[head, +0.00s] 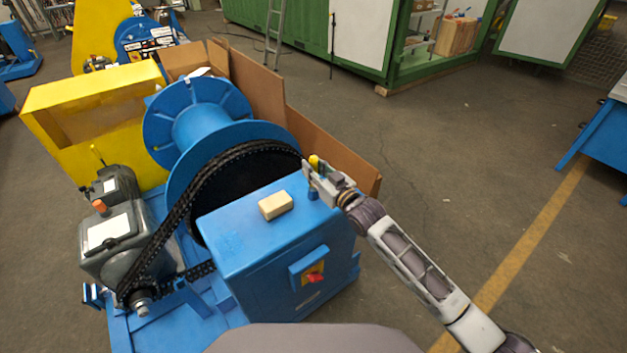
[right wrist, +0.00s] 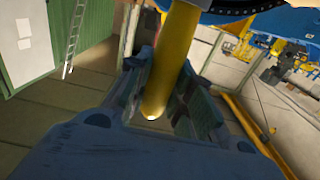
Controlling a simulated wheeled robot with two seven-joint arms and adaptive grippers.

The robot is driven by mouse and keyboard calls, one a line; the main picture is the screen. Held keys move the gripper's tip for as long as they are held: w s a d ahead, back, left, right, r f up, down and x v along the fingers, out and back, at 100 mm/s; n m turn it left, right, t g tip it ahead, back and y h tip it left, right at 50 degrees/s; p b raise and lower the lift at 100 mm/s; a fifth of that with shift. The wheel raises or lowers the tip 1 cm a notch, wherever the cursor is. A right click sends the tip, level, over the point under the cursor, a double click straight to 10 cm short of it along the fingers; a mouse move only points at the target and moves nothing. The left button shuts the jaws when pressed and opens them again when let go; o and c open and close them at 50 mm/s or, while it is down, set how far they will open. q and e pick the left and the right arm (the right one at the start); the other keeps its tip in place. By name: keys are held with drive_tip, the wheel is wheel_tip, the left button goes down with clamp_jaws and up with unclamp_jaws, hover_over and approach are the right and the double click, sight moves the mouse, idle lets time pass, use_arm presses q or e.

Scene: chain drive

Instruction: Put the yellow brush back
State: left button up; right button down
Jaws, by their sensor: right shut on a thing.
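The yellow brush (head: 314,160) is in my right gripper (head: 311,174), at the far right corner of the blue cabinet top. In the head view only a short yellow end shows above the fingers. In the right wrist view the brush's yellow handle (right wrist: 174,65) runs up between the fingers, with a pale tip at its lower end. The fingers are shut on it. A small blue piece (head: 313,194) shows just below the gripper; I cannot tell whether the brush touches it. The brush's other end is not clear. My left gripper is out of view.
A cream block (head: 276,205) lies on the blue cabinet (head: 262,241), which has a red switch (head: 315,278) on its front. A black chain (head: 184,210) runs beside it around the large wheel. Brown panels (head: 335,150) stand behind. The floor to the right is open.

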drive_tip(key=shift+f, duration=0.25)
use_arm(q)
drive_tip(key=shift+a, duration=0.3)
